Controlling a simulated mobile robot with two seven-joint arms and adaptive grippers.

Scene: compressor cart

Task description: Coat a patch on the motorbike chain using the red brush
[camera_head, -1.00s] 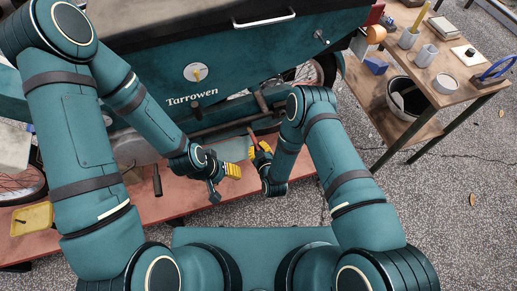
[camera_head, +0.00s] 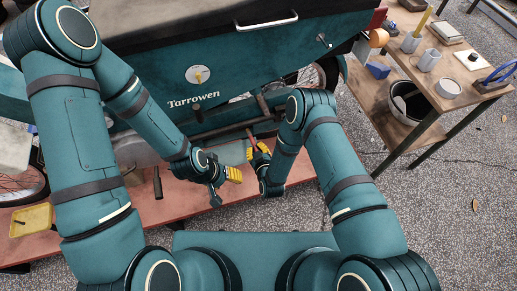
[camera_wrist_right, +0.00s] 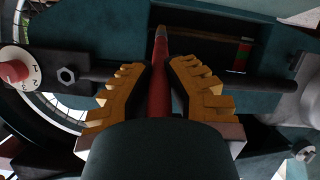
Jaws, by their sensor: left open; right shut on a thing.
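My right gripper (camera_head: 259,149) is shut on the red brush (camera_head: 251,136) in front of the teal cart's lower side. In the right wrist view the brush's red handle (camera_wrist_right: 160,75) runs between the yellow fingers (camera_wrist_right: 160,92), its narrow far end pointing away toward a dark recess in the cart. My left gripper (camera_head: 234,175) is open and empty, just left of and below the right one, over the red platform. I cannot make out the motorbike chain clearly in either view, nor whether the brush touches anything.
The teal Tarrowen cart (camera_head: 245,75) fills the back. A red platform (camera_head: 190,195) runs along its front, with a yellow tray (camera_head: 31,219) at left and a dark upright handle (camera_head: 157,183). A wooden workbench (camera_head: 460,75) with cups and a bucket (camera_head: 408,102) stands at right.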

